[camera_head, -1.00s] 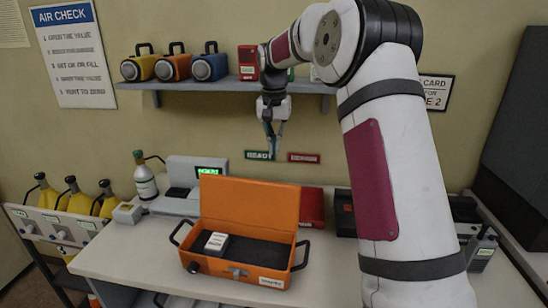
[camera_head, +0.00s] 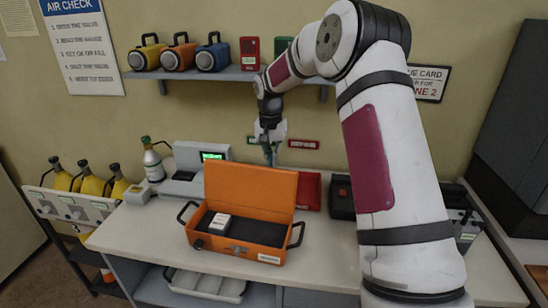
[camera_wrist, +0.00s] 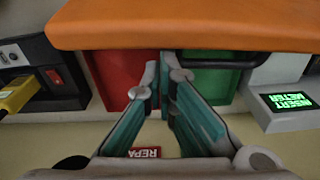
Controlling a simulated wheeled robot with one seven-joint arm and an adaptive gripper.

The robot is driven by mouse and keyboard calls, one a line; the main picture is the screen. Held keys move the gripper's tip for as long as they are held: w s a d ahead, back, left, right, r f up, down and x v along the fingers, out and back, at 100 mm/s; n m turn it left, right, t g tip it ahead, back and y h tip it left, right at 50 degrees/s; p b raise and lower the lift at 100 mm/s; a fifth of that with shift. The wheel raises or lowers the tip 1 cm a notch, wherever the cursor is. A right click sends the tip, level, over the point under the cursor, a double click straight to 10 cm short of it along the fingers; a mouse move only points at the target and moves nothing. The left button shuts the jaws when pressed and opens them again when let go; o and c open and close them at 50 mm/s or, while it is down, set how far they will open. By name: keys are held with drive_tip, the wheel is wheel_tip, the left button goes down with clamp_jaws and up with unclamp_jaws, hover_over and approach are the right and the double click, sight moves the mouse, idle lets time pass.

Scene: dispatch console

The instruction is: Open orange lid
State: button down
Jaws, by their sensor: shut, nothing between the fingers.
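The orange case (camera_head: 215,240) sits on the white counter with its orange lid (camera_head: 250,192) standing up open at the back. A small white block (camera_head: 220,223) lies at the left in its dark inside. My gripper (camera_head: 270,155) points down behind and just above the lid's top edge, shut and empty. In the wrist view the lid's edge (camera_wrist: 190,25) spans the top of the picture, and my gripper's fingertips (camera_wrist: 164,62) are together near it. I cannot tell whether they touch the lid.
Behind the case are a red bin (camera_head: 308,190), a grey meter with a green screen (camera_head: 200,160) and a dark box (camera_head: 341,197). A green-topped bottle (camera_head: 153,165) stands at the left. A shelf (camera_head: 190,74) with several lamps hangs above. The counter's front left is clear.

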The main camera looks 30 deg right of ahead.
drive_tip(key=shift+s+a+r+p, duration=0.2)
drive_tip(key=shift+s+a+r, duration=0.2)
drive_tip(key=shift+s+a, duration=0.2)
drive_tip(key=shift+s+a+r+p, duration=0.15)
drive_tip(key=shift+s+a+r, duration=0.2)
drive_tip(key=shift+s+a, duration=0.25)
drive_tip(key=shift+d+f, duration=0.1)
drive_tip(key=shift+d, duration=0.05)
wheel_tip(320, 180, up, 11)
drive_tip(key=s+a+r+n+t, duration=0.1)
drive_tip(key=s+a+r+n, duration=0.1)
drive_tip(key=s+a+r, duration=0.45)
drive_tip(key=s+a+r+n+t, duration=0.1)
drive_tip(key=s+a+r+n, duration=0.1)
drive_tip(key=s, duration=0.8)
drive_tip(key=s+a+r+n+t, duration=0.2)
drive_tip(key=s, duration=0.8)
drive_tip(key=s+a+f+n+t, duration=0.1)
drive_tip(key=s+f, duration=0.3)
drive_tip(key=s, duration=0.5)
drive_tip(key=shift+s+a+f+n+y, duration=0.25)
drive_tip(key=shift+f+n+y, duration=0.1)
drive_tip(key=shift+n, duration=0.25)
